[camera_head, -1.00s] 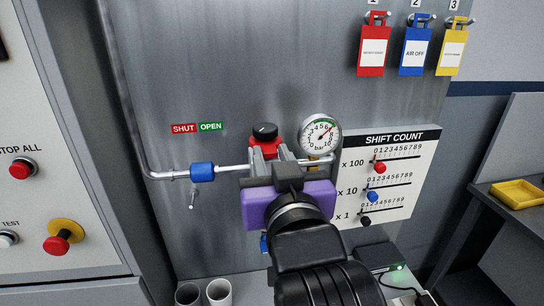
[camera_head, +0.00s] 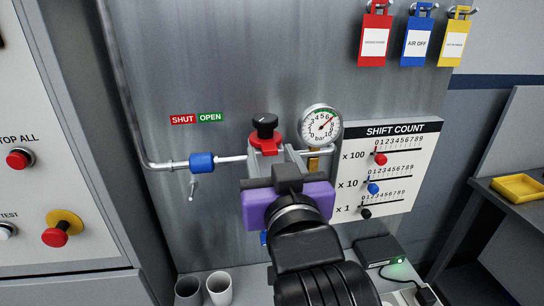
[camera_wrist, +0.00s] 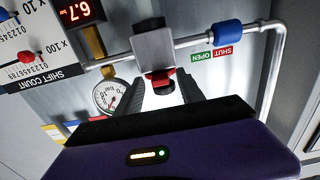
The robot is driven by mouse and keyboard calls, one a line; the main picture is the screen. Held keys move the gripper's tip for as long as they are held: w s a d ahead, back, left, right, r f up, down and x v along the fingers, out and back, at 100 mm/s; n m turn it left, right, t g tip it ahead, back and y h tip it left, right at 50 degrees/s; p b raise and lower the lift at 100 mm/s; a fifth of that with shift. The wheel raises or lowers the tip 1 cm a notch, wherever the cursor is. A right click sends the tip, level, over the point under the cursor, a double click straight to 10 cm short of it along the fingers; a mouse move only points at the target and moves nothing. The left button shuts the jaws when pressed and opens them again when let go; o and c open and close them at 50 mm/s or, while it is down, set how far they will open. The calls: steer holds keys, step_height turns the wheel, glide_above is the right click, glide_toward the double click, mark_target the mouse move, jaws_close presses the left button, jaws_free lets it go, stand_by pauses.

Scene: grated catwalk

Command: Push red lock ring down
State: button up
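The red lock ring (camera_head: 268,146) sits under a black knob (camera_head: 265,124) on a grey regulator block on the pipe. In the wrist view the red ring (camera_wrist: 159,83) shows at the edge of the grey block (camera_wrist: 153,47), in the gap between my fingers. My gripper (camera_head: 273,157) is open, its two grey fingers apart, just below and in front of the ring in the head view. In the wrist view my gripper (camera_wrist: 160,88) holds nothing. I cannot tell whether a finger touches the ring or block.
A pressure gauge (camera_head: 321,124) stands close to the right of the ring. A blue pipe fitting (camera_head: 201,162) with a lever is on the left. The shift count board (camera_head: 391,170) is at right. Two cups (camera_head: 219,288) stand below. Tags hang above right.

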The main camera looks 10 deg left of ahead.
steer(key=shift+s, duration=0.1)
steer(key=b+v, duration=0.1)
steer(key=v, duration=0.6)
steer(key=shift+s, duration=0.35)
steer(key=shift+d, duration=0.15)
step_height(320, 180, up, 5)
steer(key=a+t+y, duration=0.1)
steer(key=t+y, duration=0.1)
steer(key=s+d+f+n+h, duration=0.1)
steer(key=s+d+f, duration=0.5)
steer(key=f, duration=0.4)
steer(key=s+d+f, duration=0.6)
steer(key=f, duration=0.4)
steer(key=s+d+f+m+g+h, duration=0.2)
steer(key=s+d+f+h, duration=0.1)
steer(key=s+d+f, duration=0.2)
steer(key=s+d+f+m+g+h, duration=0.2)
steer(key=s+d+f, duration=0.4)
steer(key=s, duration=0.8)
step_height(320, 180, down, 3)
steer(key=shift+r+g+h, duration=0.1)
steer(key=shift+g+h, duration=0.2)
steer(key=shift+h, duration=0.2)
